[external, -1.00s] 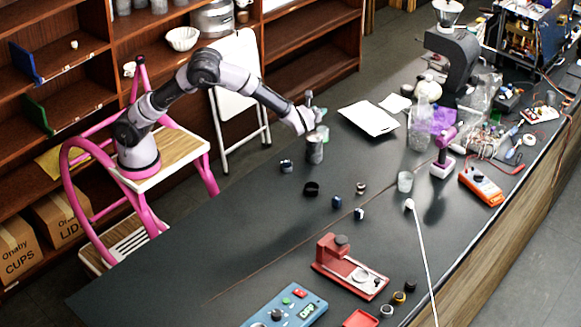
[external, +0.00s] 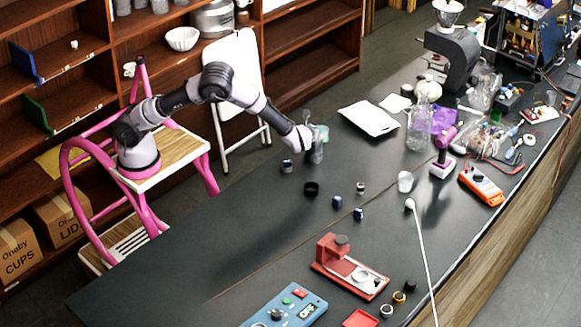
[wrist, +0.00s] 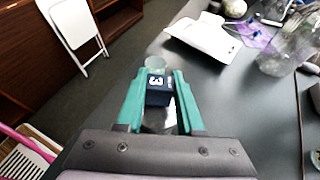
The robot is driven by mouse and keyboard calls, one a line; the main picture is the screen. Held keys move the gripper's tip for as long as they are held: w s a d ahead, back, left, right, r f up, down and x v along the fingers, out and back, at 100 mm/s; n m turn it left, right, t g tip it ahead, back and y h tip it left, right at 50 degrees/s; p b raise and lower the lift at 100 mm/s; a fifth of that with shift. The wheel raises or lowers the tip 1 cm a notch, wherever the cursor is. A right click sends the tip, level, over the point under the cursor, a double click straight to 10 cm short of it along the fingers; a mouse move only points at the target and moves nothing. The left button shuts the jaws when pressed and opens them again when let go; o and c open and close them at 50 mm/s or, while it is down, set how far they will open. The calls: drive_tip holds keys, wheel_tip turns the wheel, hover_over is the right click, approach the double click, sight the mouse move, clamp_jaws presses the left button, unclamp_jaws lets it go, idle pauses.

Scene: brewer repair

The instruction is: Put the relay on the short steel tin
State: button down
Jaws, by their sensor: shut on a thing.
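The relay (wrist: 158,95), a dark blue block with a white marking, is between the teal fingers of my gripper (wrist: 159,78) in the wrist view. My gripper is shut on it. A shiny steel surface (wrist: 158,118) shows below the relay between the fingers. In the external view the steel tin (external: 316,154) stands upright on the dark counter, with my gripper right at its top. Whether the relay touches the tin cannot be told.
A pale glass cup (wrist: 155,64) stands just beyond the fingers. Small dark blocks lie nearby, one at the left (external: 287,166) and others nearer the counter's middle (external: 336,202). A black ring (external: 311,189) is in front.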

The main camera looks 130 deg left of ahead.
drive_tip(key=shift+f, duration=0.1)
drive_tip(key=c, duration=0.5)
unclamp_jaws()
